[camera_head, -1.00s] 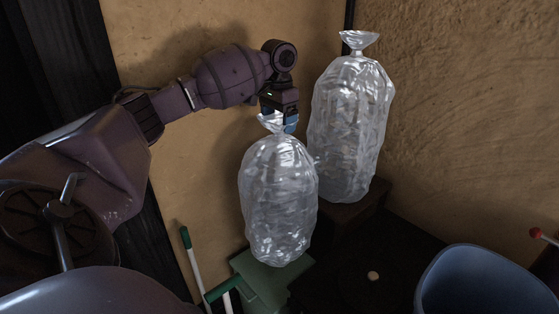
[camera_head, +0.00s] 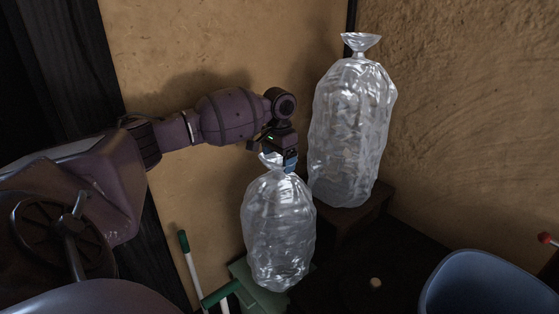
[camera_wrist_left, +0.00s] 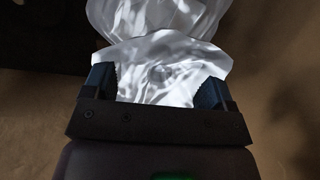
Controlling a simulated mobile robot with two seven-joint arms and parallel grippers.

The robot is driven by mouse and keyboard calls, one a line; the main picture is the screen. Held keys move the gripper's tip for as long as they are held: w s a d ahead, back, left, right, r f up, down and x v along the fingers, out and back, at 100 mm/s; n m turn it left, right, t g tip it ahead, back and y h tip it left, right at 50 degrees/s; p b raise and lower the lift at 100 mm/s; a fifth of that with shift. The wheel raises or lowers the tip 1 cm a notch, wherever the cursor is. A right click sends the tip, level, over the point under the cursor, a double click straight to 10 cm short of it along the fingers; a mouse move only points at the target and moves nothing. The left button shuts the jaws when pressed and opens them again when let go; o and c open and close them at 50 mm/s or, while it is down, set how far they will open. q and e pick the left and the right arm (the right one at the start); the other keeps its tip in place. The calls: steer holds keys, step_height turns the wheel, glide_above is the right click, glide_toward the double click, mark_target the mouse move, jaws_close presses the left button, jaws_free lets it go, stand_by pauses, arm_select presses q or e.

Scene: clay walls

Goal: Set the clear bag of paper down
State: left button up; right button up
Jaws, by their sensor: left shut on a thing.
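A clear bag (camera_head: 278,232) with a gathered neck hangs upright below my left gripper (camera_head: 279,162) in the head view. The gripper is shut on the bag's neck. In the left wrist view the bag's flared top (camera_wrist_left: 165,70) lies between the two blue fingers of the gripper (camera_wrist_left: 158,88). The bag's lower end is in front of a green dustpan-like thing; I cannot tell whether it touches anything. A second, similar clear bag (camera_head: 350,130) stands upright to the right on a dark wooden block. My right gripper is not in view.
The dark wooden block (camera_head: 362,215) is in the corner of the clay walls. A green dustpan-like thing (camera_head: 262,297) and a white stick with a green end (camera_head: 188,262) are below at left. A blue bin (camera_head: 480,280) is at lower right.

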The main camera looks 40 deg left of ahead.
arm_select(q)
steer(key=shift+r, duration=0.1)
steer(key=o, duration=1.5)
step_height(320, 180, up, 12)
steer(key=p, duration=0.1)
steer(key=shift+p, duration=0.35)
steer(key=shift+s+d, duration=0.1)
